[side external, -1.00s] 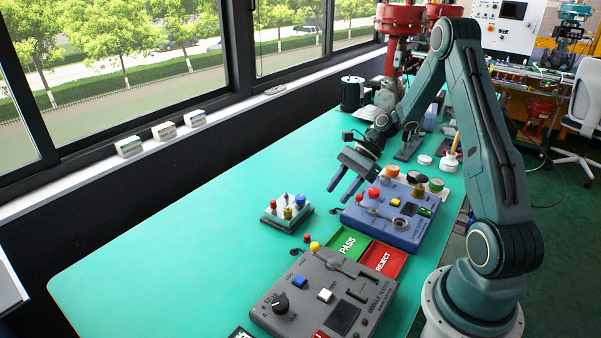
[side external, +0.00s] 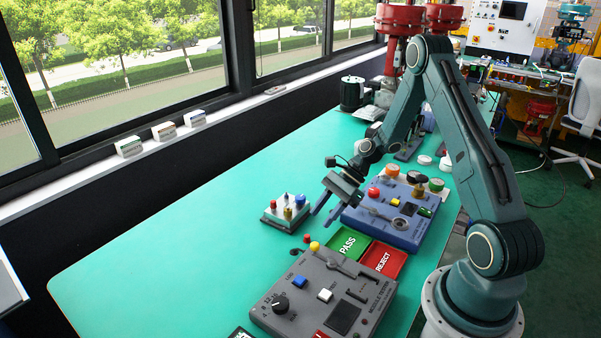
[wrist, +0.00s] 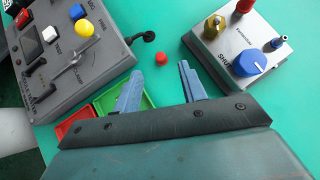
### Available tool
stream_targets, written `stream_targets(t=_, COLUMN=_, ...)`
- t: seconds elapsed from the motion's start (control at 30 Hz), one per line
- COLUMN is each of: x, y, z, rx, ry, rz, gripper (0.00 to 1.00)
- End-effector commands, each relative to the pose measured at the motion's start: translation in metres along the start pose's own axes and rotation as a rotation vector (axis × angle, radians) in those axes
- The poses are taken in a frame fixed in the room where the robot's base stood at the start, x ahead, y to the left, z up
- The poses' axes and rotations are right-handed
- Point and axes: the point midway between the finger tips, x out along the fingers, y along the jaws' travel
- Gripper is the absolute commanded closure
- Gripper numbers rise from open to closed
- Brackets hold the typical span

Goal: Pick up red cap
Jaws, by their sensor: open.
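The red cap (side external: 307,238) is a small red piece on the green table, between the grey tester box and the small knob block. It also shows in the wrist view (wrist: 161,59), upper middle, just beyond the gap between my fingertips. My gripper (side external: 321,217) is open and empty, its two blue-grey fingers pointing down and left. In the side view it is above and slightly right of the cap, apart from it. In the wrist view my gripper (wrist: 160,70) has one finger on each side of the cap's line. Nothing hides the cap.
The grey tester box (side external: 270,318) has a yellow-knobbed lever. The small knob block (side external: 271,219) stands left of my gripper. The blue box (side external: 385,237) lies right of it. Green PASS (side external: 347,243) and red REJECT (side external: 384,260) trays are nearby. The table's left side is clear.

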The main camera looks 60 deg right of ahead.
Motion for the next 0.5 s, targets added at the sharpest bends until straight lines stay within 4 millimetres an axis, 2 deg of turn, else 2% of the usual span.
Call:
stream_targets(t=0.1, x=0.008, y=0.0, z=0.0, rx=0.0, ry=0.0, rz=0.0, gripper=0.59)
stream_targets(t=0.5, x=0.019, y=0.0, z=0.0, rx=0.0, ry=-0.001, rz=0.001, gripper=0.59)
